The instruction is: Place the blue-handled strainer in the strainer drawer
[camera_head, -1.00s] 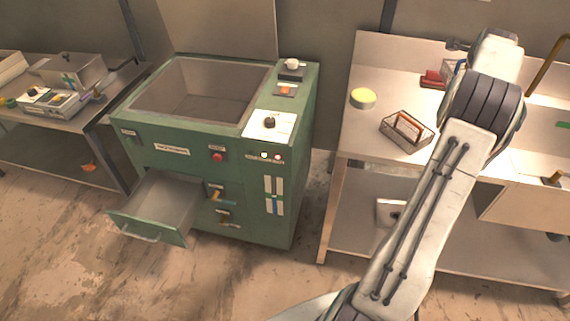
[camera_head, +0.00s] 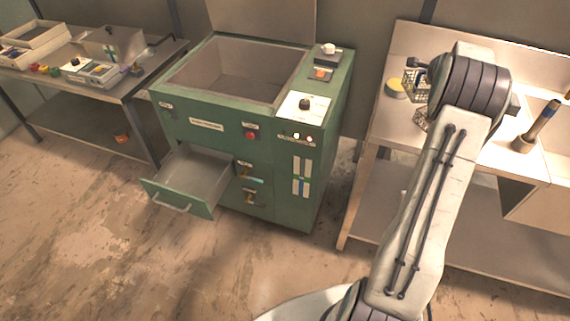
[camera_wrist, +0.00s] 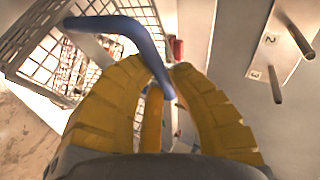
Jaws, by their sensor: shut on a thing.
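The strainer, a wire-mesh basket, shows in the wrist view (camera_wrist: 50,55) at upper left with its bent blue handle (camera_wrist: 140,35). My gripper's yellow fingers (camera_wrist: 165,80) are closed on this handle. In the head view the strainer's mesh (camera_head: 416,86) hangs just left of my wrist, above the right-hand bench; my fingers are hidden there behind the arm. An open, empty-looking drawer (camera_head: 180,205) sticks out low at the front left of the green machine (camera_head: 225,145). Its label is too small to read.
A cluttered bench (camera_head: 110,90) stands at left. The floor (camera_head: 150,255) before the machine is clear.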

